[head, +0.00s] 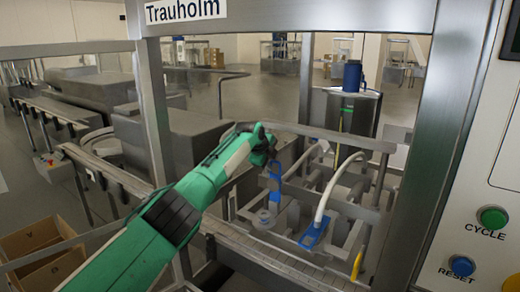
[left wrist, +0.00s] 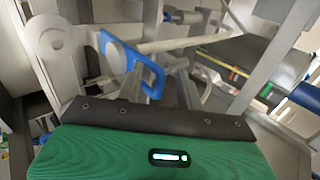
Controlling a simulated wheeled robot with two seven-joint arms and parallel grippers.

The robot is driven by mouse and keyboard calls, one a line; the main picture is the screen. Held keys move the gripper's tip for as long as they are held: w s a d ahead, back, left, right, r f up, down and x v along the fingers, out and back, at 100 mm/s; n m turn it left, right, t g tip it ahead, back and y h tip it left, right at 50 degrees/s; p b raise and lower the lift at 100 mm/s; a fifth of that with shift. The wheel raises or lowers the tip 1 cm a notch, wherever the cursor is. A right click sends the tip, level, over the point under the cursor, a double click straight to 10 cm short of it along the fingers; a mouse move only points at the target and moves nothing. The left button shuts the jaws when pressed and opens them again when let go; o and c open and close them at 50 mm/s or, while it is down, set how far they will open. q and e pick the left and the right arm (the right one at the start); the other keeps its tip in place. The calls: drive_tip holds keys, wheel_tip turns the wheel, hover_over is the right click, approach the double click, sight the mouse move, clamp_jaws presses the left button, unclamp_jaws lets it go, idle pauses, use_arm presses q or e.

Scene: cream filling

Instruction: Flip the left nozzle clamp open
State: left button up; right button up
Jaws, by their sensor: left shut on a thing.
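The left nozzle clamp (head: 275,196) is blue and stands roughly upright beside a white hose in the head view. My left gripper (head: 272,163) is at its top end, shut on it. In the left wrist view the clamp's blue loop (left wrist: 152,76) lies just ahead of the grey fingers, which partly hide it. A second blue clamp (head: 315,235) lies low at the end of the other white hose, to the right and apart from my gripper. My right gripper is not in view.
The filling machine's metal frame (head: 306,80) surrounds the work area. A conveyor rail (head: 250,250) runs along the front. A white hose (head: 335,185) arches close to the clamps. A control panel (head: 480,200) with green and blue buttons stands at right, cardboard boxes (head: 40,245) at lower left.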

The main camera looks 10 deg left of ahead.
use_arm(q)
drive_tip(key=shift+s+r+b, duration=0.2)
drive_tip(key=shift+r+b, duration=0.15)
drive_tip(key=shift+b, duration=0.3)
drive_tip(key=b+v, duration=0.5)
drive_tip(key=v, duration=0.8)
drive_tip(key=shift+f, duration=0.1)
